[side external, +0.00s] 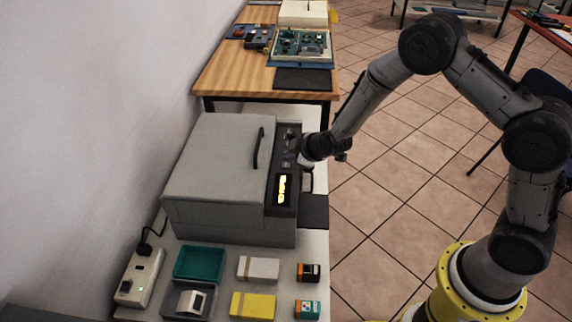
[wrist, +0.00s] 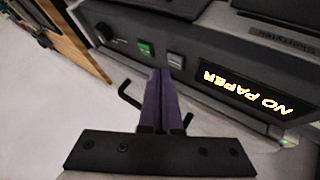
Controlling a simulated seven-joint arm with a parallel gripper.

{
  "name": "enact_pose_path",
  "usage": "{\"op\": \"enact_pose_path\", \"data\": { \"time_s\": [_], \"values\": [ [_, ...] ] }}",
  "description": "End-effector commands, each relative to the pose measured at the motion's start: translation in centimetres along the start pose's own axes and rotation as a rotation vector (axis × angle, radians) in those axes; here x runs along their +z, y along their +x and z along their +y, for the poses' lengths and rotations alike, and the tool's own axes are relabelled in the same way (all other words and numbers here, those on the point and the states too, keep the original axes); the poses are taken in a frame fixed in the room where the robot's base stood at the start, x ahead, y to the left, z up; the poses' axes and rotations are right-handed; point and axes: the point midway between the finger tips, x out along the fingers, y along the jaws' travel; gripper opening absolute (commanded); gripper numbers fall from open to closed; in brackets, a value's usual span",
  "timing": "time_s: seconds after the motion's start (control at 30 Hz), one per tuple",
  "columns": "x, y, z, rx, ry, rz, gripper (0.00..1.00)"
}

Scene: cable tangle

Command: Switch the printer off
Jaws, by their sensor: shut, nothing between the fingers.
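The printer (side external: 215,165) is a large grey box with a lid and a dark handle, standing on the near bench. Its dark front panel has a lit display (side external: 284,189), which reads "NO PAPER" in the wrist view (wrist: 245,88). In the wrist view a green switch (wrist: 146,48) and a grey switch (wrist: 175,60) sit left of the display, and a small green light (wrist: 284,142) glows at lower right. My gripper (wrist: 160,73) is shut and empty, its tips in front of the panel just below the two switches. I cannot tell whether they touch it.
A power strip (side external: 138,277) with a green light and a black plug (side external: 145,249) lies by the wall. A teal tray (side external: 200,264), a grey tray (side external: 187,303) and several small boxes stand before the printer. A wooden table (side external: 235,75) is behind; tiled floor lies right.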

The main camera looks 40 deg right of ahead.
Motion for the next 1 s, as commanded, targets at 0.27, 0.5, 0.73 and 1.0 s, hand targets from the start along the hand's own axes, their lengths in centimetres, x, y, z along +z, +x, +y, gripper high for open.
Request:
{"op": "enact_pose_path", "data": {
  "time_s": [0.27,0.5,0.73,1.0],
  "values": [
    [0.09,0.10,-0.09,0.000,0.000,-0.001,0.00],
    [0.41,0.58,-0.44,-0.001,-0.001,0.000,0.00],
    [0.42,0.60,-0.44,0.000,0.000,0.000,0.00],
    [0.49,0.68,-0.50,0.000,0.000,0.000,0.00]
  ]
}}
